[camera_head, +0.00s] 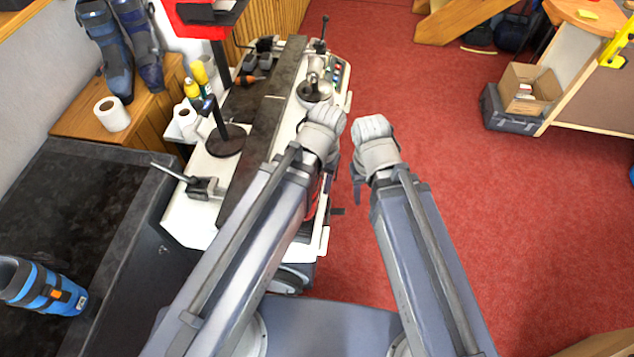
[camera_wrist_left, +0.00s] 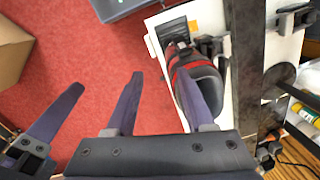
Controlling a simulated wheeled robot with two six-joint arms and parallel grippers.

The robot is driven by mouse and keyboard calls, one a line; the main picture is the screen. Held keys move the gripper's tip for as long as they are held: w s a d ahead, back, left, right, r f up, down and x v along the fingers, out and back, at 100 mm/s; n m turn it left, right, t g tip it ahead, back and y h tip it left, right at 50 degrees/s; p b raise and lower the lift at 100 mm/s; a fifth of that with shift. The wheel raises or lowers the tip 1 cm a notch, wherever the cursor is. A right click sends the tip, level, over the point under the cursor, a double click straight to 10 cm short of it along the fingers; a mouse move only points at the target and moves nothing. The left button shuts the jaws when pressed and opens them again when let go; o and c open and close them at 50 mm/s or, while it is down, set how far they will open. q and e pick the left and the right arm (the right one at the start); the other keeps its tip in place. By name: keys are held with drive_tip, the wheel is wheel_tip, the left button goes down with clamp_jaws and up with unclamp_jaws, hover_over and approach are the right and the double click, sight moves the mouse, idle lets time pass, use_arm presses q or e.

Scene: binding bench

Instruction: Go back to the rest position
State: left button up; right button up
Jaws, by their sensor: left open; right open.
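Both my arms reach forward from the bottom of the head view, side by side. My left gripper (camera_head: 328,168) is beside the right edge of the white bench machine (camera_head: 180,220), mostly hidden under its own wrist. In the left wrist view my left gripper (camera_wrist_left: 158,78) is open, its two dark fingers apart with only red floor between the tips. A red and black boot-like thing (camera_wrist_left: 202,72) lies beside its right finger; I cannot tell whether they touch. My right gripper (camera_head: 357,182) hangs over the red floor, open, with its fingers only partly visible.
A dark bench top (camera_head: 70,200) with a blue boot (camera_head: 42,288) is at the left. Yellow bottles (camera_head: 192,88) and a paper roll (camera_head: 112,113) stand behind. A cardboard box (camera_head: 527,90) sits at the right. The red floor (camera_head: 480,200) right of my arms is clear.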

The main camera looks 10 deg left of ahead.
use_arm(q)
drive_tip(key=shift+s+d, duration=0.4)
drive_tip(key=shift+s, duration=0.45)
